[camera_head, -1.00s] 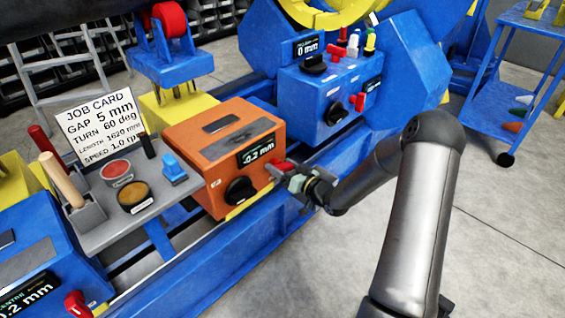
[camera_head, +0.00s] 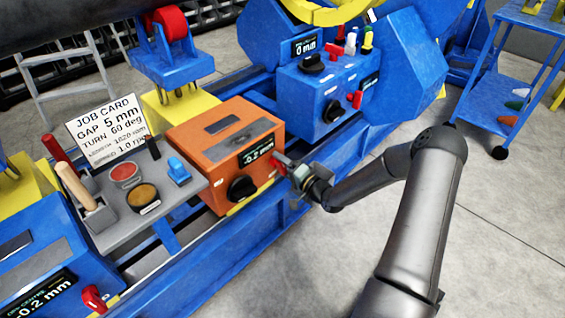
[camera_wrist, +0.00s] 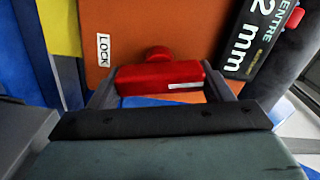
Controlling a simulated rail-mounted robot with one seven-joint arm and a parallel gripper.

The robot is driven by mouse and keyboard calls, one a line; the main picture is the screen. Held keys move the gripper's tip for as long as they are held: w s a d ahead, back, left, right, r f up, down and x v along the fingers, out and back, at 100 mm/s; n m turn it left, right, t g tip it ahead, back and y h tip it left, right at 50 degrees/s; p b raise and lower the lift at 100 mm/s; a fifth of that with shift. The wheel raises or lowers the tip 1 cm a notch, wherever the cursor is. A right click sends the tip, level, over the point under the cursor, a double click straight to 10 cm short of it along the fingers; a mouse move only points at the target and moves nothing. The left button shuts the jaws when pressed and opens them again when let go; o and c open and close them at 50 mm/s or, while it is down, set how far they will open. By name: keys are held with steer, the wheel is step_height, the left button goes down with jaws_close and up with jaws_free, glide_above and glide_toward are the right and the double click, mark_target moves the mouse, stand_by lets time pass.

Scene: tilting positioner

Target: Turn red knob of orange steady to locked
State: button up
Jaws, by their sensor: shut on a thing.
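The orange steady (camera_head: 213,140) is an orange box on the blue rail, with a display reading -0.2 mm and a black knob (camera_head: 241,189) on its front. Its red knob (camera_wrist: 160,76) fills the middle of the wrist view, a red bar with a round red hub behind it and a white strip on it. A white LOCK label (camera_wrist: 104,50) is on the orange face, left of the knob. My gripper (camera_head: 290,170) is at the right end of the front. Its two fingers (camera_wrist: 160,90) are shut on the red bar, one at each end.
A grey tray (camera_head: 190,192) with red and amber tins, a blue block and wooden-handled tools is left of the steady. A job card (camera_head: 107,125) stands behind it. A blue unit (camera_head: 330,85) with knobs and red levers is to the right.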

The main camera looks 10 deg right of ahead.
steer(key=shift+f+m+p, duration=0.1)
steer(key=shift+m+p, duration=0.2)
steer(key=shift+m, duration=1.1)
steer(key=shift+s, duration=0.1)
steer(key=o, duration=1)
steer(key=p+v, duration=0.3)
steer(key=v, duration=1.4)
steer(key=shift+s+d, duration=0.15)
steer(key=shift+s, duration=0.05)
steer(key=shift+w, duration=0.1)
